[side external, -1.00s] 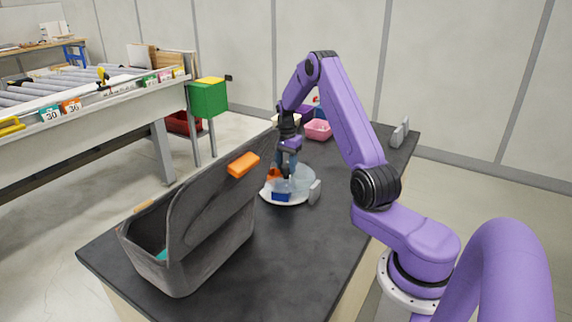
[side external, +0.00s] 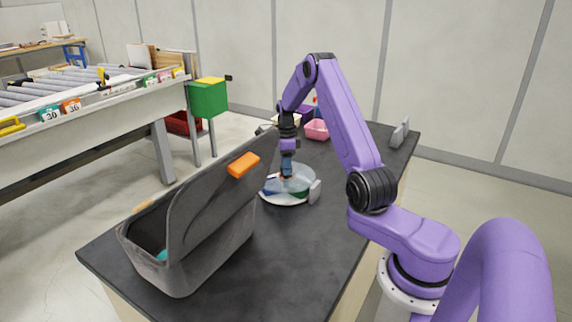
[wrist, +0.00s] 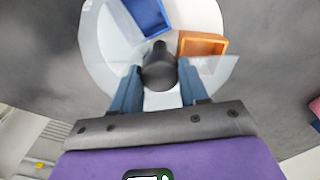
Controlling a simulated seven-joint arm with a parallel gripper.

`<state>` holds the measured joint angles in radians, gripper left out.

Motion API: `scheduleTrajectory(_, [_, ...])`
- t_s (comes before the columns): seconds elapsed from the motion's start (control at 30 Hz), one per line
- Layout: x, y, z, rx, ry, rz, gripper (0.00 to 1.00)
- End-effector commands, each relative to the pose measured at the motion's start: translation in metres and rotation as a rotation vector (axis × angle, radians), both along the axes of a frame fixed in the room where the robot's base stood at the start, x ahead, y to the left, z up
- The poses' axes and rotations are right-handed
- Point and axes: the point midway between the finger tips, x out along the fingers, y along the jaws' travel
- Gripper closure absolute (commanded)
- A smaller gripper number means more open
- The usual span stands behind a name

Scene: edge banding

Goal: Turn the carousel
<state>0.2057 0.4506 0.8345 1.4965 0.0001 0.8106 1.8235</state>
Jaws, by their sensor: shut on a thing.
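The carousel (side external: 292,202) is a round white turntable with clear walls, on the dark bench in the side view. Its white disc (wrist: 108,72) fills the upper middle of the wrist view. A black round knob (wrist: 159,68) stands at its centre. My gripper (wrist: 158,84) is shut on the knob, one blue finger on each side; in the side view my gripper (side external: 286,174) points down over the carousel. A blue bin (wrist: 148,14) and an orange bin (wrist: 203,45) sit on the disc. A green bin (side external: 299,194) shows at its front in the side view.
A pink basket (side external: 316,130) is behind. The front right bench top is clear.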

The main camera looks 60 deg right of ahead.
Motion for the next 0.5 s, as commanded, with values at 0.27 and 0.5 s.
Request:
scheduleTrajectory(0.27, [0.0007, -0.0009, 0.0014, -0.003, -0.003, -0.261, 1.0])
scheduleTrajectory(0.5, [0.0004, -0.0013, 0.0014, -0.003, -0.003, -0.488, 1.0])
